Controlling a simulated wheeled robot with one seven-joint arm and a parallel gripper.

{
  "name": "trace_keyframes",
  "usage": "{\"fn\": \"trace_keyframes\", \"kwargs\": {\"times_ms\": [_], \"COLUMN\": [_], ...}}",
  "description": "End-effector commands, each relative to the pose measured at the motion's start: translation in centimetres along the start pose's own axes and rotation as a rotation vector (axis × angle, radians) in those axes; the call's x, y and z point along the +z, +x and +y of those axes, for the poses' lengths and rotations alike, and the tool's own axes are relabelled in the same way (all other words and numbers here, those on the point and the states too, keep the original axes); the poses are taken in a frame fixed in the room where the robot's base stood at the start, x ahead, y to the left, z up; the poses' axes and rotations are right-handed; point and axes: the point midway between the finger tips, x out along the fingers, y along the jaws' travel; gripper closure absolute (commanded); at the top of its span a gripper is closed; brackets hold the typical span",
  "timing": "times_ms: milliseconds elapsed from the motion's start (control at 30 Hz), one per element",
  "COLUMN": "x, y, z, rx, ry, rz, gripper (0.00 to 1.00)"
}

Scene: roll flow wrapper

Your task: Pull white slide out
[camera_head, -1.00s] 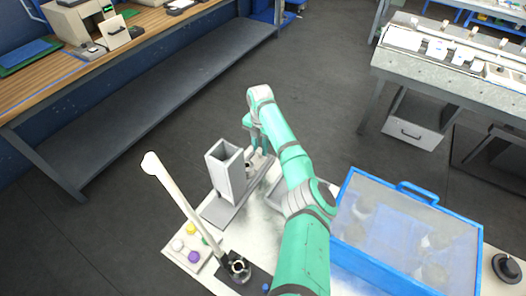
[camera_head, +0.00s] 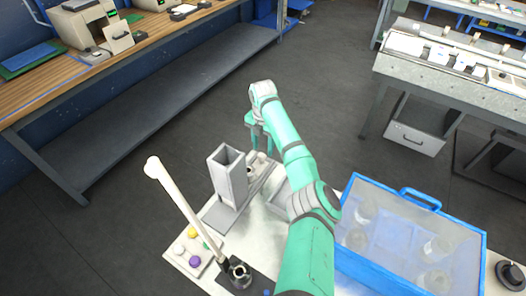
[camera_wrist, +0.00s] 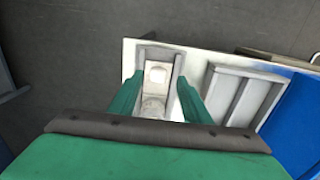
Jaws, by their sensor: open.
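In the wrist view, a small white piece that looks like the white slide (camera_wrist: 158,73) lies in a narrow grey channel (camera_wrist: 178,67) at the edge of the metal table. My gripper (camera_wrist: 158,92) is open, with one green finger on each side of the channel. The white piece shows between and beyond the fingers, and I cannot see any contact. In the head view, my gripper (camera_head: 257,132) points down at the far end of the channel, behind the grey upright hopper (camera_head: 228,175). The slide is not clear there.
A blue-framed clear box (camera_head: 415,228) stands right of my arm. A tall cream post (camera_head: 178,200) and coloured buttons (camera_head: 194,250) are at front left. A grey tray (camera_wrist: 238,95) lies right of the channel. Dark floor is open beyond the table edge.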

Motion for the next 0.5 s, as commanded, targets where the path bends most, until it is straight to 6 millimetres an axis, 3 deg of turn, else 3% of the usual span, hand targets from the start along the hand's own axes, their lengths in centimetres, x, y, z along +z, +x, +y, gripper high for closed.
{"fn": "trace_keyframes", "kwargs": {"times_ms": [100, 300, 500], "x": [0.2, 0.4, 0.4], "y": [-2.5, -5.7, -7.1], "z": [-0.2, -0.5, -0.7], "rx": [0.002, 0.002, 0.002], "ry": [0.002, 0.007, 0.009], "rz": [-0.003, -0.003, -0.002], "gripper": [0.56, 0.56, 0.56]}}
